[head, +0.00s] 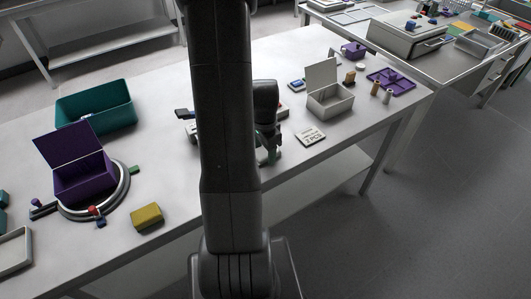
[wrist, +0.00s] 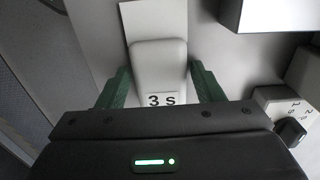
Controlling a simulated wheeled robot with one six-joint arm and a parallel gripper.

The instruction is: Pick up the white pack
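The white pack (wrist: 160,68) lies below my gripper in the wrist view, rounded at its far end, with the black marking "3 S" partly showing at its near end. My gripper (wrist: 160,72) has its two green fingers open, one on each side of the pack. Only narrow gaps show between fingers and pack, and I see no clear grip. In the head view my gripper (head: 266,156) is low over the table, largely hidden by my arm. I cannot make out the pack there.
A flat white piece marked "PCS" (head: 310,135) and an open light grey box (head: 331,104) stand right of my gripper. In the wrist view a white marked block (wrist: 275,100) lies at right. A purple box (head: 85,180), teal bin (head: 97,108) and yellow block (head: 147,215) are left.

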